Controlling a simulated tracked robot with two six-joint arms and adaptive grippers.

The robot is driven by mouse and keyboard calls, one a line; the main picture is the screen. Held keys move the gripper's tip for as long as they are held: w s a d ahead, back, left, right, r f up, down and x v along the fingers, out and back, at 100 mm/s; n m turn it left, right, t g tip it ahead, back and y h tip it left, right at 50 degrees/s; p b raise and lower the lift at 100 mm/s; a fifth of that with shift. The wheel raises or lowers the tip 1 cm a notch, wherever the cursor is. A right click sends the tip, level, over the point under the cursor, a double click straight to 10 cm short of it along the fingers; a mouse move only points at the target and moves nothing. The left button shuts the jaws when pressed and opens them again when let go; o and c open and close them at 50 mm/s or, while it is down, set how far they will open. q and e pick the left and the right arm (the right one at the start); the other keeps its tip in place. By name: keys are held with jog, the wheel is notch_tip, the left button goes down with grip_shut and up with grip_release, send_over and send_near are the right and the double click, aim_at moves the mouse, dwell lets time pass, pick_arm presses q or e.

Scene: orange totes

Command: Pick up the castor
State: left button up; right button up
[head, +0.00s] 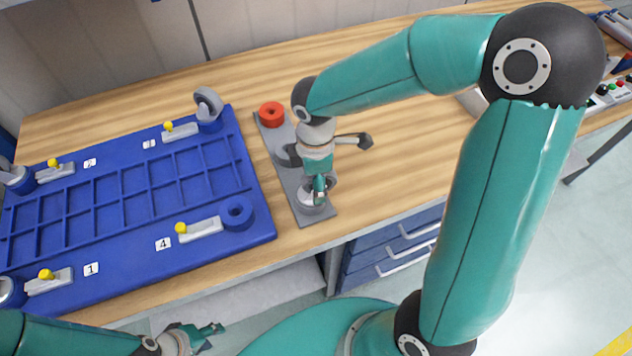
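A grey, round castor-like part (309,203) sits near the front end of a grey strip (320,217) on the wooden bench. My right gripper (319,190) points down right at this part, and its fingers overlap it in the picture. Whether they are shut on it cannot be told. Another grey part (284,157) shows beside the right wrist, partly hidden. A grey castor wheel (208,103) stands upright at the back right corner of the blue board. My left gripper (207,337) is low at the bottom left, in front of the bench, and looks open and empty.
A red ring (271,113) sits at the back end of the grey strip. The blue board (258,225) has compartments, numbered corners, yellow-knobbed clamps and a blue ring (236,212). Blue drawers (385,250) are under the bench.

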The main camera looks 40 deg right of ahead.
jog(key=shift+f, duration=0.65)
grip_shut()
jog(key=shift+r, duration=0.1)
notch_tip(320, 180, up, 20)
dwell(0.6)
